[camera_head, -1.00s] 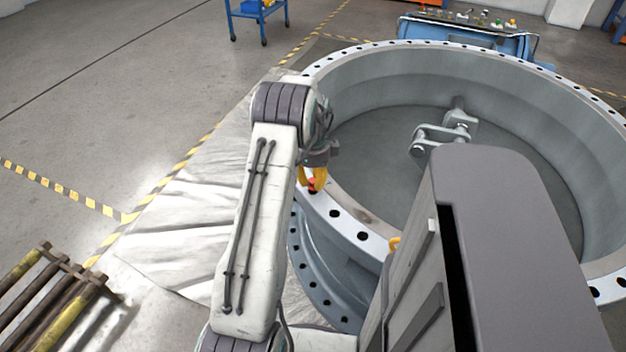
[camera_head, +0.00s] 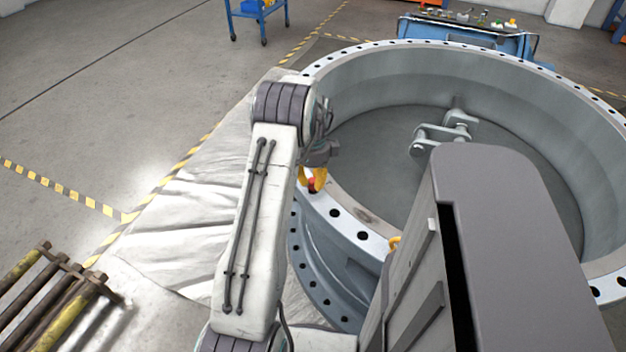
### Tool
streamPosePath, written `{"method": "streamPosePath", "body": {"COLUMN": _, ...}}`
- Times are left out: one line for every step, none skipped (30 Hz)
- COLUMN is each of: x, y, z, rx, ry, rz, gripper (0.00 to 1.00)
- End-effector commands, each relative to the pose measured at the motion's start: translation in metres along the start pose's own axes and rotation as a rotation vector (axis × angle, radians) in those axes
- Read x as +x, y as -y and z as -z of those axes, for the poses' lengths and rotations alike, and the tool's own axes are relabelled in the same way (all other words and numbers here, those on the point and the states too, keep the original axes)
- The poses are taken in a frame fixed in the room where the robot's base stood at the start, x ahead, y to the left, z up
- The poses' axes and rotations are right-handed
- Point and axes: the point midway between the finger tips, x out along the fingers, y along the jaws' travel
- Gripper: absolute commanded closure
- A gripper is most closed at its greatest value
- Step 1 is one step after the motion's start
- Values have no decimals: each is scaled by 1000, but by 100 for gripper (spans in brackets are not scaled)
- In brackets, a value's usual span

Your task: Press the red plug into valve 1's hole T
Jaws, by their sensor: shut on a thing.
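Valve 1 (camera_head: 375,226) is a large grey ring lying flat, with a pale top flange full of dark bolt holes. My gripper (camera_head: 314,184), with yellow fingers, is at the flange's near left edge, partly hidden behind my arm. It is shut on the red plug (camera_head: 311,185), of which only a small red patch shows between the fingers. The plug is at the flange's top face; I cannot tell whether it touches or enters a hole. A faint mark shows on the flange just right of the fingers. Hole T itself cannot be made out.
Inside the ring is a grey disc with a hinge bracket (camera_head: 440,135). A blue bench (camera_head: 470,38) with small parts stands behind. A blue cart (camera_head: 257,12) is at the back. Rusty bars (camera_head: 50,300) lie at lower left. My own column blocks the lower right.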

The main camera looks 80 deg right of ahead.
Motion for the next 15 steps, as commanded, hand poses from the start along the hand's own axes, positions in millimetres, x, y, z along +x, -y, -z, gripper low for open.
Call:
{"method": "streamPosePath", "body": {"x": 2, "y": 0, "z": 0, "rx": 0, "ry": 0, "rz": 0, "gripper": 92}}
{"method": "streamPosePath", "body": {"x": 2, "y": 0, "z": 0, "rx": 0, "ry": 0, "rz": 0, "gripper": 92}}
{"method": "streamPosePath", "body": {"x": 3, "y": 0, "z": 0, "rx": 0, "ry": 0, "rz": 0, "gripper": 92}}
{"method": "streamPosePath", "body": {"x": 4, "y": 0, "z": 0, "rx": 0, "ry": 0, "rz": 0, "gripper": 92}}
{"method": "streamPosePath", "body": {"x": 4, "y": 0, "z": 0, "rx": 0, "ry": 0, "rz": 0, "gripper": 92}}
{"method": "streamPosePath", "body": {"x": 5, "y": 0, "z": 0, "rx": 0, "ry": 0, "rz": 0, "gripper": 92}}
{"method": "streamPosePath", "body": {"x": 6, "y": 0, "z": 0, "rx": 0, "ry": 0, "rz": 0, "gripper": 92}}
{"method": "streamPosePath", "body": {"x": 6, "y": 0, "z": 0, "rx": 0, "ry": 0, "rz": 0, "gripper": 92}}
{"method": "streamPosePath", "body": {"x": 7, "y": 0, "z": 0, "rx": 0, "ry": 0, "rz": 0, "gripper": 92}}
{"method": "streamPosePath", "body": {"x": 8, "y": 0, "z": 0, "rx": 0, "ry": 0, "rz": 0, "gripper": 92}}
{"method": "streamPosePath", "body": {"x": 9, "y": 0, "z": 0, "rx": 0, "ry": 0, "rz": 0, "gripper": 92}}
{"method": "streamPosePath", "body": {"x": 10, "y": 0, "z": 0, "rx": 0, "ry": 0, "rz": 0, "gripper": 92}}
{"method": "streamPosePath", "body": {"x": 10, "y": 0, "z": 0, "rx": 0, "ry": 0, "rz": 0, "gripper": 92}}
{"method": "streamPosePath", "body": {"x": 11, "y": 0, "z": 0, "rx": 0, "ry": 0, "rz": 0, "gripper": 92}}
{"method": "streamPosePath", "body": {"x": 12, "y": 0, "z": 0, "rx": 0, "ry": 0, "rz": 0, "gripper": 92}}
